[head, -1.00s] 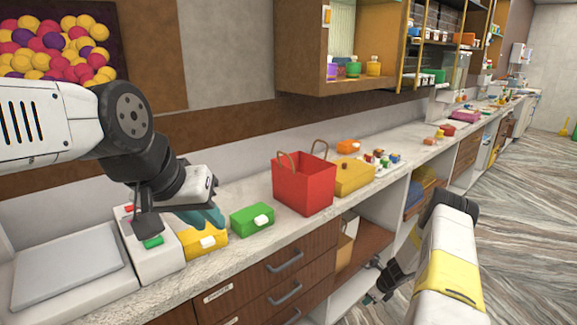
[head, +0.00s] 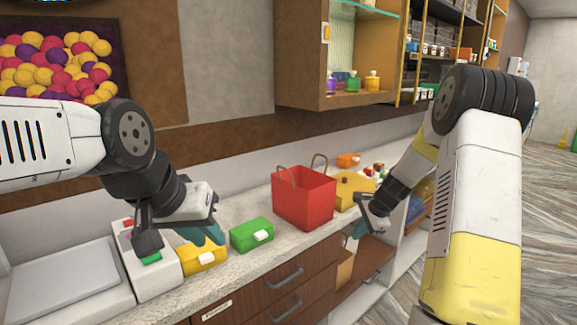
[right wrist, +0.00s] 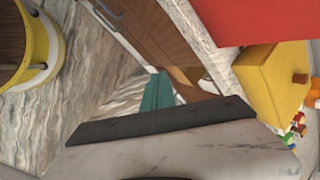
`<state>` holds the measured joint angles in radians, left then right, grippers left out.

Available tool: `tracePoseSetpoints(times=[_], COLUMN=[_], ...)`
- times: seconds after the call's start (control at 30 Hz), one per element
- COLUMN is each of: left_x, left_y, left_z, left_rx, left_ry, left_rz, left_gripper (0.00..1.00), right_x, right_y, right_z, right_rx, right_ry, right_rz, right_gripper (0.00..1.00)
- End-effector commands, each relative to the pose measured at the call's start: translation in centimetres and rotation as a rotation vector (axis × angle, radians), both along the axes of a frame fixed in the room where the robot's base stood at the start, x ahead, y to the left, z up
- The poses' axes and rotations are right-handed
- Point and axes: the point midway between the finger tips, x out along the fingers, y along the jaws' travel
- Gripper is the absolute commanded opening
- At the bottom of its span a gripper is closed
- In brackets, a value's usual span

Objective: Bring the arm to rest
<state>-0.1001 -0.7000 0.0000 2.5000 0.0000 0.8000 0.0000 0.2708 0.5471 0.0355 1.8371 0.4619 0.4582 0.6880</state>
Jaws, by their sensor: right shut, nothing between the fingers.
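My right gripper (head: 359,229) is raised just in front of the counter edge, right of the red bag. Its teal fingers are together and empty. They also show in the right wrist view (right wrist: 158,93), above the floor and drawer fronts. My left gripper (head: 203,234) hangs over the counter at the left, fingers pointing down by the yellow box. Its fingers overlap in the picture, so I cannot tell whether they are open or touch the box.
A yellow box (head: 205,260), a green box (head: 250,235), a red bag (head: 303,200) and a larger yellow box (head: 353,193) stand on the counter (head: 232,281). A scale (head: 68,277) is at the left. Open shelving lies below the counter. The floor at the right is clear.

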Motion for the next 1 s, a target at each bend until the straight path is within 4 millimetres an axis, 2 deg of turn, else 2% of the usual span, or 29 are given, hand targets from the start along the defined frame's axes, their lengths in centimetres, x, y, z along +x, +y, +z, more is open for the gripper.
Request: tracePoseSetpoints(times=[0.03,0.2,0.4,0.5,0.6,0.7,0.8,0.9,1.0], left_x=[0.0,0.0,0.0,0.0,0.0,0.0,0.0,0.0,0.0], left_y=[0.0,0.0,0.0,0.0,0.0,0.0,0.0,0.0,0.0], left_z=[0.0,0.0,0.0,0.0,0.0,0.0,0.0,0.0,0.0], left_rx=[0.0,0.0,0.0,0.0,0.0,0.0,0.0,0.0,0.0], left_ry=[0.0,0.0,0.0,0.0,0.0,0.0,0.0,0.0,0.0], left_rz=[0.0,0.0,0.0,0.0,0.0,0.0,0.0,0.0,0.0], left_gripper=[0.24,0.24,0.24,0.24,0.24,0.24,0.24,0.24,0.24], right_x=[-1.1,-6.3,-14.1,-18.3,-22.6,-26.6,-29.7,-31.7,-32.8], right_y=[1.0,3.9,6.4,7.3,7.9,8.2,8.2,8.1,8.0], right_z=[3.2,11.3,18.1,20.4,22.0,22.7,22.9,22.7,22.6], right_rx=[-0.033,-0.153,-0.305,-0.385,-0.467,-0.546,-0.613,-0.659,-0.685], right_ry=[-0.037,-0.136,-0.245,-0.296,-0.346,-0.388,-0.421,-0.442,-0.452], right_rz=[0.073,0.328,0.613,0.746,0.877,0.993,1.085,1.148,1.183], right_gripper=[0.0,0.0,0.0,0.0,0.0,0.0,0.0,0.0,0.0])
